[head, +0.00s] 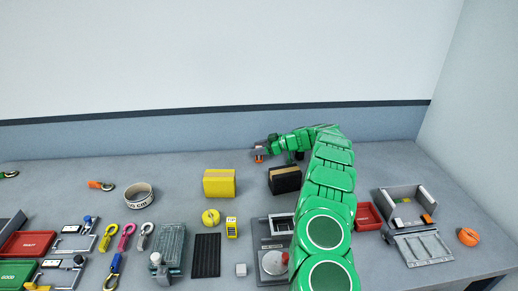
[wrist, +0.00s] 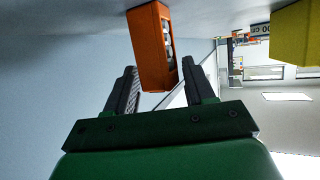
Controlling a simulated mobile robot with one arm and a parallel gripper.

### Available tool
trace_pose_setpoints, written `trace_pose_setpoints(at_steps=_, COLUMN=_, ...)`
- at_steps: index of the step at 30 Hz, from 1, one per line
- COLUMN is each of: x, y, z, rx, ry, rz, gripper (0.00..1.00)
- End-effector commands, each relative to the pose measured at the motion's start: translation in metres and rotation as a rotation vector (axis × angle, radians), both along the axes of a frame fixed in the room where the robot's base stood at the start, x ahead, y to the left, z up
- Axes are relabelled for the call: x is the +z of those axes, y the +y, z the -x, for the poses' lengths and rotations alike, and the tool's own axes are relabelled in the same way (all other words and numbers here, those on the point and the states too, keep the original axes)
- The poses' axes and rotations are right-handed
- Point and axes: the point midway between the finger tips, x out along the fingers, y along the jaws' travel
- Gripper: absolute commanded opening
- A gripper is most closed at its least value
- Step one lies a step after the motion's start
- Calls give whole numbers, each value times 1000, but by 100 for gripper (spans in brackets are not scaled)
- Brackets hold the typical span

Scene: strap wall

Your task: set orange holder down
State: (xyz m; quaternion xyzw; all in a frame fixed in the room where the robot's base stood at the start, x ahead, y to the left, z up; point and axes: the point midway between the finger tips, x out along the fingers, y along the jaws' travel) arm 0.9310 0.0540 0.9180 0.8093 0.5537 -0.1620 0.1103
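The orange holder (wrist: 150,48) shows in the wrist view as an upright orange block with an open side holding small pale parts. Its near end lies between the two fingers of my gripper (wrist: 160,75). The left finger overlaps its edge and a thin gap seems to show at the right finger, so I cannot tell if both fingers touch it. In the head view, my gripper (head: 259,148) is low over the back of the table, and a small orange patch of the holder (head: 259,159) shows just below it. Its contact with the table is hidden.
A yellow box (head: 219,184) and a black box (head: 284,181) stand in front of my gripper. A white tape roll (head: 139,196) and an orange-strapped hook (head: 100,185) lie to the left. The table (head: 180,177) between tape roll and yellow box is clear.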

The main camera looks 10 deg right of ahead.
Motion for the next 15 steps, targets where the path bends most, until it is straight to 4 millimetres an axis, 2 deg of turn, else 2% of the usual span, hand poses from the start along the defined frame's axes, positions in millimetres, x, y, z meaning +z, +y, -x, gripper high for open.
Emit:
trace_pose_setpoints(at_steps=1, x=0, y=0, z=0, rx=0, ry=0, rz=0, gripper=62)
trace_pose_setpoints(at_steps=3, x=0, y=0, z=0, rx=0, ry=0, rz=0, gripper=68)
trace_pose_setpoints(at_steps=15, x=4, y=-4, z=1, rx=-1, ry=1, rz=0, gripper=68)
